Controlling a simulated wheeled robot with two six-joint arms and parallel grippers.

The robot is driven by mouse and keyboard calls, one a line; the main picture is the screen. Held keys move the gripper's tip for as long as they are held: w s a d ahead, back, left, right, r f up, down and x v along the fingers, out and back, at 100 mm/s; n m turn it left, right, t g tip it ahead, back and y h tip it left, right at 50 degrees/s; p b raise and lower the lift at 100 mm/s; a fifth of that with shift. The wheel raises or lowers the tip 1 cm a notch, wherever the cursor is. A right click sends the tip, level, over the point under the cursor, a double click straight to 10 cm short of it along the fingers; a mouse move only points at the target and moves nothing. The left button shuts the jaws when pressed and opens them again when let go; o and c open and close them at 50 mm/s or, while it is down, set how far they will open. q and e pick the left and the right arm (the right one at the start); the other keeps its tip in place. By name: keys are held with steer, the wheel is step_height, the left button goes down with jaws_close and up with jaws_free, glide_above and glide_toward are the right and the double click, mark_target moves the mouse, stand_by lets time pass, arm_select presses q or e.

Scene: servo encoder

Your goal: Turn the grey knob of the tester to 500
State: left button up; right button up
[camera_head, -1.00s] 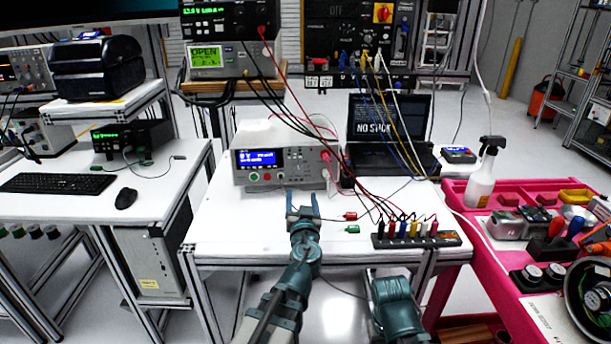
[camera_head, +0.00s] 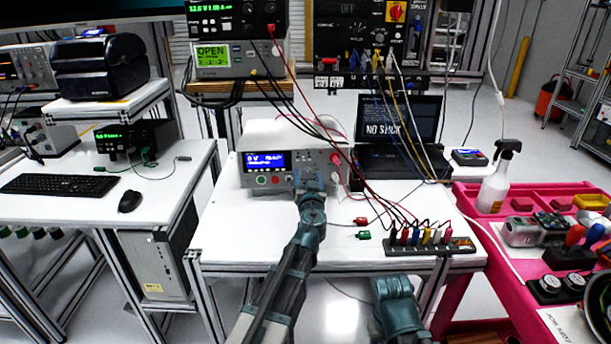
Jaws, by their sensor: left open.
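The tester (camera_head: 222,183) is a white box with a lit blue display (camera_head: 266,161) reading 0 V, standing at the back of the white workbench. My left gripper (camera_head: 309,179) is open, its fingers pointing at the lower right part of the tester's front panel. It overlaps the panel in the picture, so I cannot tell whether the fingers touch it or surround a knob. The grey knob cannot be made out clearly and may be behind the fingers. Of my right arm only a teal link shows at the bottom; its gripper is out of view.
Red and black cables run down to a terminal strip (camera_head: 430,246) with coloured plugs at the bench's front right. A laptop (camera_head: 400,160) stands right of the tester.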

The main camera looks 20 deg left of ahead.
arm_select(q)
steer(key=shift+w, duration=0.15)
jaws_close()
steer(key=shift+m, duration=0.3)
steer(key=m, duration=0.4)
steer(key=shift+h+p, duration=0.3)
steer(key=shift+h, duration=0.1)
steer(key=m, duration=0.4)
steer(key=shift+h+p, duration=0.3)
steer(key=shift+h, duration=0.1)
steer(key=m+p, duration=0.1)
steer(key=m, duration=0.3)
steer(key=shift+r+m, duration=0.1)
steer(key=shift+m, duration=0.3)
steer(key=shift+m+g, duration=0.4)
steer(key=shift+m, duration=1.1)
steer(key=shift+m+p, duration=0.3)
